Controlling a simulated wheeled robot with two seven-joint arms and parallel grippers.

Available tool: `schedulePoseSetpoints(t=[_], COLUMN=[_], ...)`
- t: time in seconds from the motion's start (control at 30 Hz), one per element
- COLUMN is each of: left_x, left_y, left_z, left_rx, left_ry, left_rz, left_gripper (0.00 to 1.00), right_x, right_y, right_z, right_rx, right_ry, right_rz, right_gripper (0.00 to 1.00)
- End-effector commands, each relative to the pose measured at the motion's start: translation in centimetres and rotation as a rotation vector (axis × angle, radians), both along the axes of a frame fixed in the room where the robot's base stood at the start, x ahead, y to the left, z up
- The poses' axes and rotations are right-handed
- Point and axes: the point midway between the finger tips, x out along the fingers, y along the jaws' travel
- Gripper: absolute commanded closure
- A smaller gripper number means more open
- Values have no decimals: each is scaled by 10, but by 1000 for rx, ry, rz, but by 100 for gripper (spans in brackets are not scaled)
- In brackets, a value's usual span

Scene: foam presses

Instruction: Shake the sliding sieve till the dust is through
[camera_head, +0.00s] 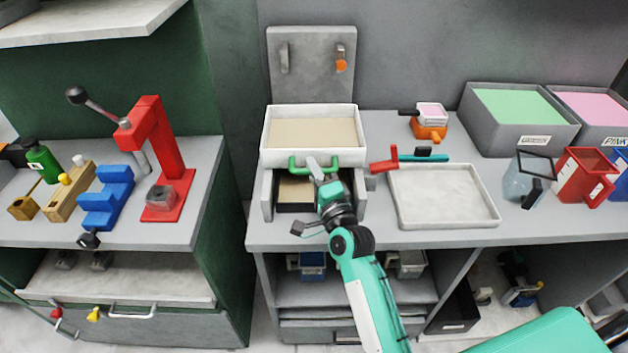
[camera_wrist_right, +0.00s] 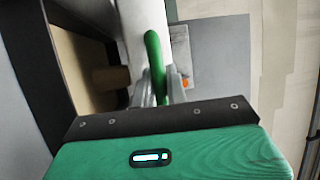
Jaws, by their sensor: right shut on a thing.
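The sliding sieve (camera_head: 273,156) is a white rectangular frame with a beige surface inside, on top of a grey stand. A green handle (camera_head: 331,161) is on its front side. My right gripper (camera_head: 314,168) is shut on this handle; the wrist view shows the handle (camera_wrist_right: 153,50) between the fingers (camera_wrist_right: 160,92). Below the sieve, a dark-walled tray (camera_head: 297,208) holds beige material, partly hidden by my right gripper. The wrist view also shows the beige material (camera_wrist_right: 82,65). I cannot tell how much dust is still on the sieve. My left gripper is not in view.
A grey panel with an orange knob (camera_head: 341,66) stands behind the sieve. An empty white tray (camera_head: 445,197) and a red-handled tool (camera_head: 384,163) lie to the right. Grey bins (camera_head: 520,138), a red container (camera_head: 580,178) and a clear jug stand further right. A red press (camera_head: 150,135) stands left.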

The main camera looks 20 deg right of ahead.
Motion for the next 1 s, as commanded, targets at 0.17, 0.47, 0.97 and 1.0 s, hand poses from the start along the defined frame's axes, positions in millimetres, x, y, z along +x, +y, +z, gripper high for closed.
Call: schedulePoseSetpoints(t=[0.17,0.47,0.97,1.0], left_x=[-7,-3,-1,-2], left_y=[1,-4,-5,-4], left_z=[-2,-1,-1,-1], left_rx=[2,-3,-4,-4], left_ry=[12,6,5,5], left_rz=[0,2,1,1], left_gripper=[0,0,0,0], right_x=[30,42,42,42], right_y=[-8,-12,-12,-12], right_z=[-1,0,0,0], right_rx=[-2,1,1,1], right_ry=[2,2,0,0], right_rz=[2,1,0,0], right_gripper=[100,100,64,64])
